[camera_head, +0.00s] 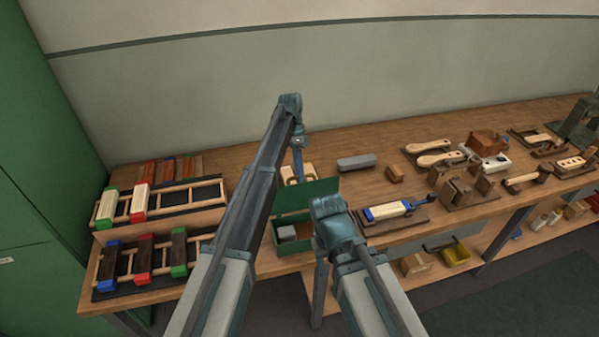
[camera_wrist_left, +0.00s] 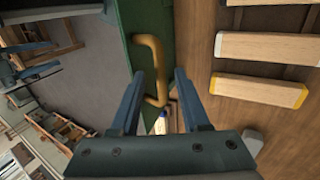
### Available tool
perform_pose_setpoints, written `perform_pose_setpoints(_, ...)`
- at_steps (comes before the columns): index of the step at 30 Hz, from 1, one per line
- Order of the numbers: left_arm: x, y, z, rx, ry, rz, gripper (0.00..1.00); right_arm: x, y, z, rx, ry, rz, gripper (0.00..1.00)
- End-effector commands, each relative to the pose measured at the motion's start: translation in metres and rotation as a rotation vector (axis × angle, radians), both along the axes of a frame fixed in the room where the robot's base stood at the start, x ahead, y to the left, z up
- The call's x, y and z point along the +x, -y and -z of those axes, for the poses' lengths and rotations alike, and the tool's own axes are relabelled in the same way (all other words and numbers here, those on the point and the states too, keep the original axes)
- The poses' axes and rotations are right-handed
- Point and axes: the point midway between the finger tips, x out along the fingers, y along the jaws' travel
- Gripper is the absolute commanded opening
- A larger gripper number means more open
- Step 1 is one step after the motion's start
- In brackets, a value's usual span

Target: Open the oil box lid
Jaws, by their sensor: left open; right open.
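The green oil box (camera_head: 279,246) stands near the table's front edge, partly hidden by my arms. Its green lid (camera_head: 312,192) appears raised, and a grey block (camera_head: 286,232) shows inside the box. In the left wrist view, a brass U-shaped handle (camera_wrist_left: 151,60) sits on a green panel (camera_wrist_left: 131,22). My left gripper (camera_head: 298,172) is at the far side of the lid, pointing down. Its fingers (camera_wrist_left: 158,100) are open, with the handle's end between them; contact cannot be told. My right gripper (camera_head: 328,207) is in front of the lid's right side, its fingers hidden.
Racks with coloured-end blocks (camera_head: 140,203) stand at the left. A grey bar (camera_head: 357,162) and a small brown block (camera_head: 394,173) lie behind the box. A brush block on a dark tray (camera_head: 386,211) lies at right. More wooden tools (camera_head: 437,158) fill the right side.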

Motion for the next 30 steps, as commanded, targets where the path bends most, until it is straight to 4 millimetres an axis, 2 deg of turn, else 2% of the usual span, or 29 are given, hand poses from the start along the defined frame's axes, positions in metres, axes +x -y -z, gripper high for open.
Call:
perform_pose_setpoints(21, 0.048, -0.015, -0.102, 0.000, -0.001, 0.000, 0.46, 0.000, 0.000, -0.102, 0.001, 0.000, 0.001, 0.50)
perform_pose_setpoints(25, 0.055, -0.017, -0.114, 0.001, -0.001, 0.000, 0.46, 0.000, 0.000, -0.114, 0.001, 0.000, 0.005, 0.50)
perform_pose_setpoints(30, 0.058, -0.019, -0.118, 0.001, -0.001, 0.000, 0.46, 0.000, 0.000, -0.118, 0.002, 0.000, 0.007, 0.50)
